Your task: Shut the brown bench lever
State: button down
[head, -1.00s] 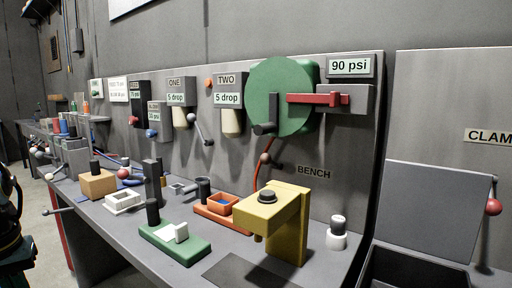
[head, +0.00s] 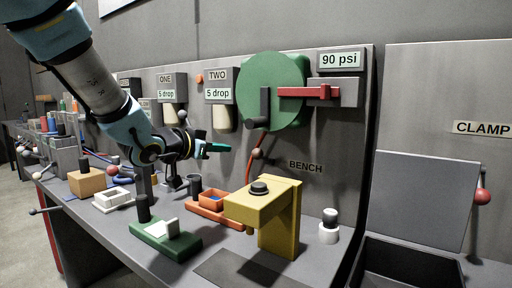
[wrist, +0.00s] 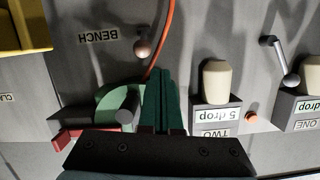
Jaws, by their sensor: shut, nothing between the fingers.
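The brown ball knob of the bench lever (head: 257,153) shows on the grey back panel, just left of the BENCH label (head: 305,166). In the wrist view, which is turned upside down, the knob (wrist: 142,50) lies beyond my fingertips, apart from them. My gripper (head: 226,148) is to the left of the knob in the head view, with its green fingers pointing right. In the wrist view the fingers (wrist: 160,72) lie together and hold nothing. The lever's stem is hard to make out.
An orange hose (head: 251,160) runs beside the knob. Above it are a green round housing (head: 275,85) and a red handle (head: 308,92). A yellow press (head: 280,215), an orange fixture (head: 215,208) and a green block (head: 165,240) stand on the bench below.

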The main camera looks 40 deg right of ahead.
aim_at(256, 153)
jog(key=shift+s+d+r+m+g+h, duration=0.25)
jog(key=shift+s+d+r+g+h, duration=0.1)
jog(key=shift+s+d, duration=0.25)
jog(key=shift+s+d+r+m+g+h, duration=0.25)
jog(key=shift+s+d+r, duration=0.15)
jog(key=shift+s, duration=0.25)
jog(key=shift+d+f, duration=0.1)
jog(key=shift+d, duration=0.05)
jog(key=p+x, duration=0.2)
jog(key=x, duration=0.7)
jog(key=shift+w+d+f, duration=0.15)
jog(key=shift+d, duration=0.2)
jog(key=shift+f, duration=0.15)
jog(key=shift+a+f+b, duration=0.15)
jog(key=shift+f+b, duration=0.1)
jog(key=shift+b, duration=0.6)
jog(key=shift+r, duration=0.1)
